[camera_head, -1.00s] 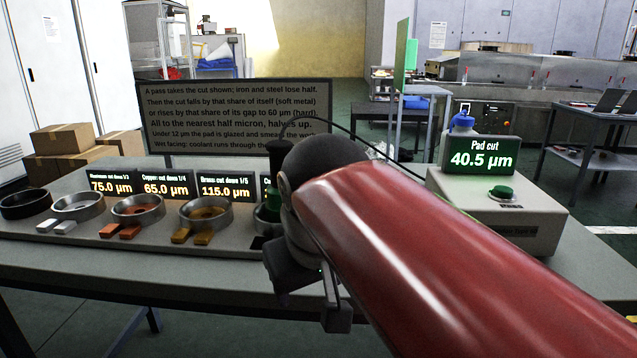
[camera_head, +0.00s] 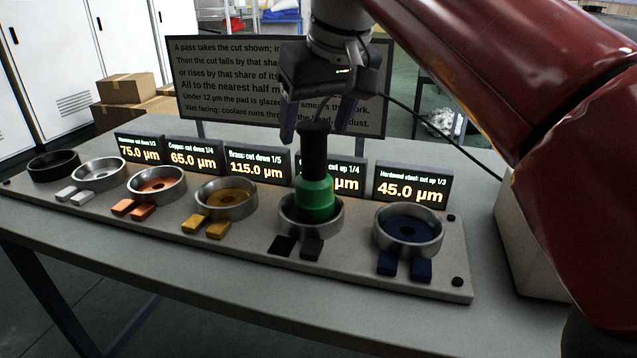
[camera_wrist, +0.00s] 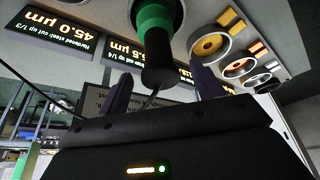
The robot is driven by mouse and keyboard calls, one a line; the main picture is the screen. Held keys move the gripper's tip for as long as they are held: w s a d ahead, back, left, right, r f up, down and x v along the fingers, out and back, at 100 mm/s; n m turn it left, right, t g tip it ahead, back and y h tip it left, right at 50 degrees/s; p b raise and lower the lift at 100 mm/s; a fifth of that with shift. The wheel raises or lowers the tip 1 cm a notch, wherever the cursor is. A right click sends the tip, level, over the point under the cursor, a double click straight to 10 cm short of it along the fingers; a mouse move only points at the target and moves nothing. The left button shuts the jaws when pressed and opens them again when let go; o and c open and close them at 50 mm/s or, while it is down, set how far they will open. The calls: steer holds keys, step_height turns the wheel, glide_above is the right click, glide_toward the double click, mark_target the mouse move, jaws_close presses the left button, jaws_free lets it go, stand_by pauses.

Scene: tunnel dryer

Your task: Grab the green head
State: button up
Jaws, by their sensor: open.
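The green head (camera_head: 314,197) stands upright in a grey metal cup (camera_head: 299,226), fifth from the left in the row. Its lower body is green and its upper handle (camera_head: 313,150) is black. My gripper (camera_head: 316,138) points down over it, open, with a finger on either side near the top of the black handle. In the wrist view the green head (camera_wrist: 157,18) shows at the top with its black handle reaching toward the gap between my fingers (camera_wrist: 160,88). I cannot tell whether the fingers touch it.
Other cups hold orange (camera_head: 157,184), yellow (camera_head: 226,196) and blue (camera_head: 408,229) pads, with paired blocks in front. Lit displays (camera_head: 411,188) and a text board (camera_head: 230,75) stand close behind. A pale box (camera_head: 525,235) stands at right.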

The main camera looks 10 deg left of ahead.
mark_target(312, 143)
steer(key=b+x, duration=0.1)
steer(key=x, duration=0.3)
steer(key=shift+f, duration=0.3)
jaws_close()
steer(key=shift+r, duration=0.1)
